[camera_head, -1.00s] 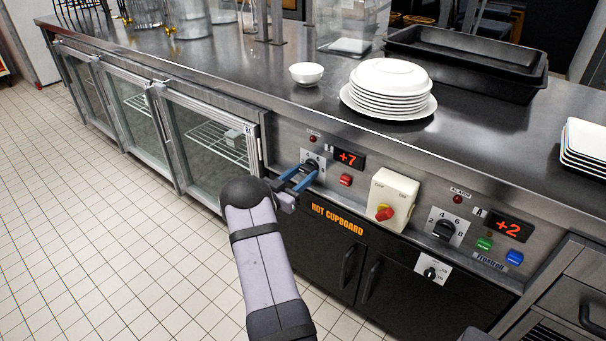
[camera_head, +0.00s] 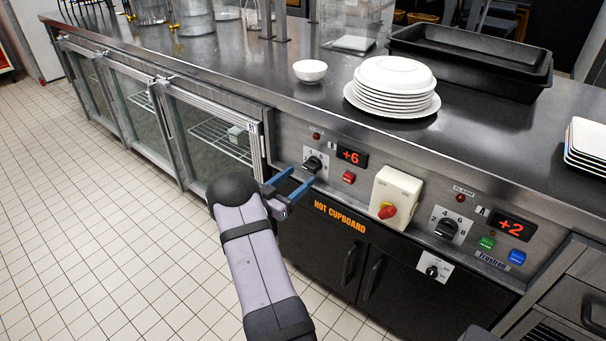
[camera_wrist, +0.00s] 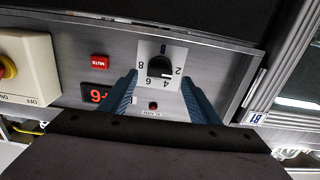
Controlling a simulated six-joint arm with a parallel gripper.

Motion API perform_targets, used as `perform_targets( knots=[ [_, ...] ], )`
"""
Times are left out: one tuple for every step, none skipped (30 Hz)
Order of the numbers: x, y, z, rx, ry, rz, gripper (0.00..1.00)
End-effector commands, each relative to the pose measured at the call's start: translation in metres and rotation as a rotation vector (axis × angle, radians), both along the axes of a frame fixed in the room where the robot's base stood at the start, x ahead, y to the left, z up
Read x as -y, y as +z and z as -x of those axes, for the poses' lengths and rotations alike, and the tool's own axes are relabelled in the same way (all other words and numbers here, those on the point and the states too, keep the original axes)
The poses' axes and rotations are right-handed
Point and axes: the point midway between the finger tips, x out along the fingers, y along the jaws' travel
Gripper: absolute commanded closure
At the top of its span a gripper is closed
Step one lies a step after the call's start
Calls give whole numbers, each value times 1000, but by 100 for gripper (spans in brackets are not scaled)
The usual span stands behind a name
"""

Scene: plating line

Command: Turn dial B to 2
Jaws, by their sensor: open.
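Dial B (camera_head: 315,163) is a black knob on a white plate, on the steel front panel. In the wrist view, dial B (camera_wrist: 160,67) appears upside down with the numbers 2, 4, 6 and 8 around it. A pale mark shows on the knob's lower right there, on the side of 2 and 4; its exact setting is too small to tell. My gripper (camera_head: 301,175) is open, its blue fingers just in front of and below left of the dial. In the wrist view the fingers of my gripper (camera_wrist: 162,82) stand wide on either side, apart from the knob.
Beside dial B, a display (camera_head: 351,156) reads +6 above a red button (camera_head: 349,177). Right are a switch box (camera_head: 396,196) with a red-and-yellow knob and dial A (camera_head: 447,228), with display (camera_head: 514,228) at +2. Glass-door fridges (camera_head: 212,140) stand left. Plates (camera_head: 392,88) sit on the counter.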

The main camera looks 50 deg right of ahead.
Motion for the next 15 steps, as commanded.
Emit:
perform_targets(
  knots=[
    [-8,0,-1,-1,3,-1,44],
    [-11,0,-1,-1,3,-1,44],
    [-15,0,-1,0,3,-1,44],
    [-18,0,-1,0,2,-1,44],
    [-20,0,-1,0,2,-1,44],
    [-23,0,0,-1,1,-1,44],
    [-24,0,0,-1,1,-1,44],
    [-25,0,0,0,1,-1,44],
    [-26,0,0,0,0,-1,44],
    [-26,0,0,0,0,-1,44],
    [-26,0,0,0,0,-1,44],
    [-27,0,0,0,0,-1,44],
    [-26,0,0,0,0,-1,44],
    [-26,0,0,0,0,-1,44],
    [-26,0,0,0,0,-1,44]
  ],
)
